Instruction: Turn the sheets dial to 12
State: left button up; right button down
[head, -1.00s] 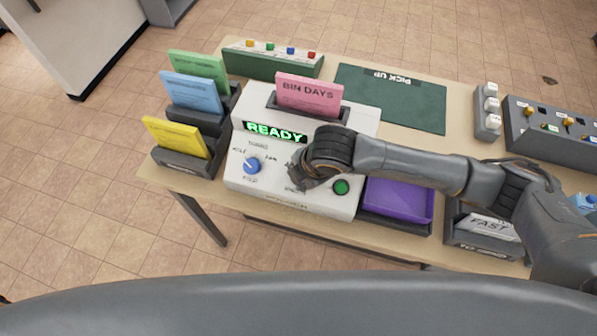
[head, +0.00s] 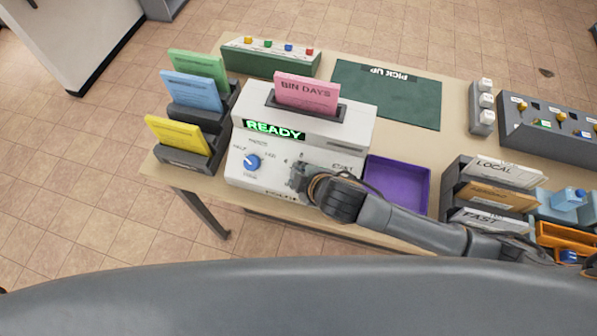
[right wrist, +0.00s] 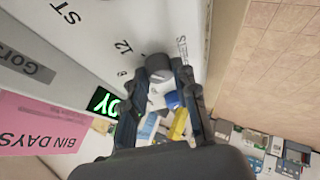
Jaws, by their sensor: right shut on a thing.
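The white folding machine (head: 235,165) stands on the table, with a lit green READY display (head: 273,130) and pink BIN DAYS sheets in its top. My right gripper (head: 299,178) is at the right half of its front panel, shut on the sheets dial. The dial is mostly hidden in the head view. In the right wrist view the dark round dial (right wrist: 158,64) sits between the fingertips, with printed 12 and 8 beside it. Where it points cannot be told. A blue fold dial (head: 252,162) is left of it. My left gripper is not in view.
A purple tray (head: 420,190) is right of the machine. Yellow (head: 178,135), blue and green paper stacks stand in holders at left. LOCAL and FAST racks and an orange tray are at right. A green PICK UP mat (head: 400,105) lies bare behind.

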jog(key=shift+f+m, duration=0.15)
jog(key=shift+m, duration=0.25)
jog(key=c, duration=1)
grip_release()
jog(key=shift+s+d, duration=0.1)
jog(key=v, duration=1.2)
jog(key=shift+s+f, duration=0.1)
